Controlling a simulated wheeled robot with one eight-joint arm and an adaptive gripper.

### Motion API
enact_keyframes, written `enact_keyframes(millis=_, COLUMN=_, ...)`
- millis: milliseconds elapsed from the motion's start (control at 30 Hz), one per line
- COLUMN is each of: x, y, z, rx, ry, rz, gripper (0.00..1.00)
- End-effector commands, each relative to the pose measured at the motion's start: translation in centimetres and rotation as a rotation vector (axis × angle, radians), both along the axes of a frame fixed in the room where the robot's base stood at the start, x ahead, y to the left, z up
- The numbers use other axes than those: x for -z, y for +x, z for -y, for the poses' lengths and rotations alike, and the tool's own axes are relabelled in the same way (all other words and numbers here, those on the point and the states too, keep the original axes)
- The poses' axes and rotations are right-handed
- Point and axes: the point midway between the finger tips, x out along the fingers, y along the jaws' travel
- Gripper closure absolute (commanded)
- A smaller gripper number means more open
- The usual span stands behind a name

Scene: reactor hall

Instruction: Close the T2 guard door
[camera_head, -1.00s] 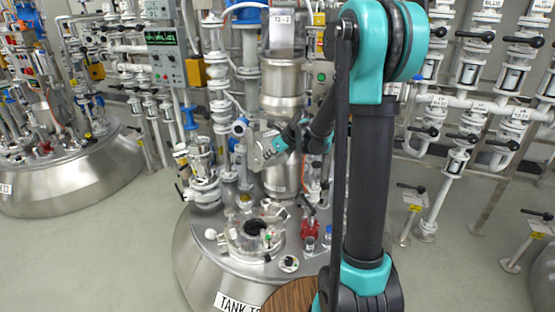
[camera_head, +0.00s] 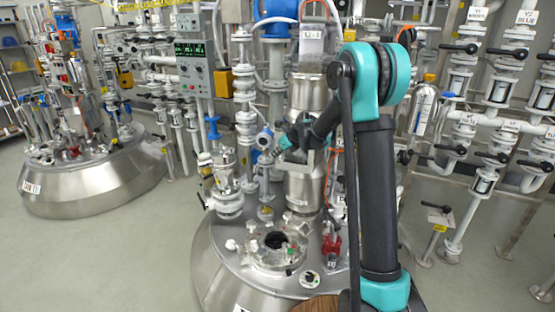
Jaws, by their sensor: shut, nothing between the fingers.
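The steel T2 tank (camera_head: 222,262) stands at centre, partly behind my arm. On its top is a round port (camera_head: 276,243) with a dark opening and clear parts around it. I cannot clearly make out the guard door or its position. My gripper (camera_head: 268,157) is small in the picture, in front of the steel column above the tank and above the port. It looks shut and empty, and apart from the port. The column carries a tag (camera_head: 312,32). My arm hides the right part of the tank.
A control box (camera_head: 193,68) with a green display and white pipework (camera_head: 243,95) stand left of the column. Another tank (camera_head: 90,190) is at the left. Valve racks (camera_head: 500,90) fill the right. Grey floor (camera_head: 150,255) is clear between the tanks.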

Motion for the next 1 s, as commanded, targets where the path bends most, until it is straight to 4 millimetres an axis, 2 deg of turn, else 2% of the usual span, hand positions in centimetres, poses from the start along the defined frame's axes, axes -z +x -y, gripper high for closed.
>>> enact_keyframes(millis=100, x=0.0, y=0.9, z=0.0, rx=0.000, ry=0.000, rz=0.000, gripper=1.00)
enact_keyframes(millis=367, x=0.0, y=1.9, z=0.0, rx=0.000, ry=0.000, rz=0.000, gripper=1.00)
enact_keyframes(millis=1000, x=-0.1, y=1.8, z=0.3, rx=0.001, ry=0.000, rz=0.000, gripper=1.00)
